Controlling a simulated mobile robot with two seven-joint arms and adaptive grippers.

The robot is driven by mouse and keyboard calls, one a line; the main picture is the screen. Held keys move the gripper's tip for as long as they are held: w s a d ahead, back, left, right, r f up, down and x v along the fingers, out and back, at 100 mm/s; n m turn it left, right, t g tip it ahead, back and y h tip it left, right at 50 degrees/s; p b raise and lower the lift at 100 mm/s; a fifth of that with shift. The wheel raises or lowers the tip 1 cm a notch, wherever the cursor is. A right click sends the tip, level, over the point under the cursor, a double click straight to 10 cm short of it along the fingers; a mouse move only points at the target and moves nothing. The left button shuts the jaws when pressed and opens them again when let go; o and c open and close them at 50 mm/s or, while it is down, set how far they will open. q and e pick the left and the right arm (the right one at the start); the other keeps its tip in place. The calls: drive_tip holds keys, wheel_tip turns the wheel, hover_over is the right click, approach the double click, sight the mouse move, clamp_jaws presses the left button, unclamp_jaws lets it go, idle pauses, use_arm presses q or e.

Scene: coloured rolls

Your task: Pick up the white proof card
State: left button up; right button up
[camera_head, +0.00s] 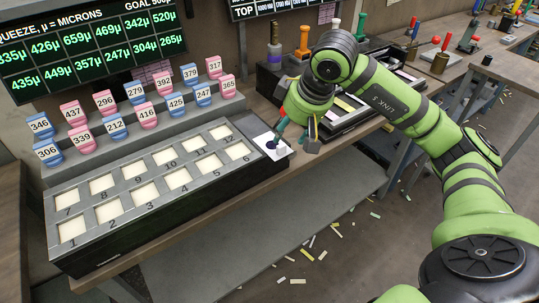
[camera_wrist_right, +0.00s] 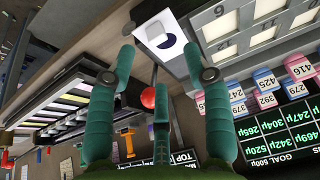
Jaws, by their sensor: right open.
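The white proof card (camera_head: 266,138) lies flat at the right end of the grey numbered block, near the front edge of the bench. In the right wrist view the card (camera_wrist_right: 177,32) shows a dark round spot and a pale patch. My right gripper (camera_head: 297,138) is over the card's right side in the head view and hides part of it. My left gripper is not in view.
The numbered block (camera_head: 150,190) with pale square pads fills the bench's left part. Blue and pink numbered tags (camera_head: 147,115) stand behind it. A red knob (camera_wrist_right: 148,96) on a thin stem is close to the fingers. A dark tray (camera_head: 345,112) with coloured strips lies to the right.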

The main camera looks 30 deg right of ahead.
sight(283, 147)
drive_tip(key=p+x, duration=0.1)
drive_tip(key=x, duration=0.2)
drive_tip(key=p+x, duration=0.1)
drive_tip(key=x, duration=0.2)
drive_tip(key=shift+s+d+f, duration=0.1)
drive_tip(key=shift+s+d, duration=0.05)
drive_tip(key=shift+s, duration=0.05)
drive_tip(key=shift+w+f+p, duration=0.3)
drive_tip(key=shift+f, duration=0.3)
clamp_jaws()
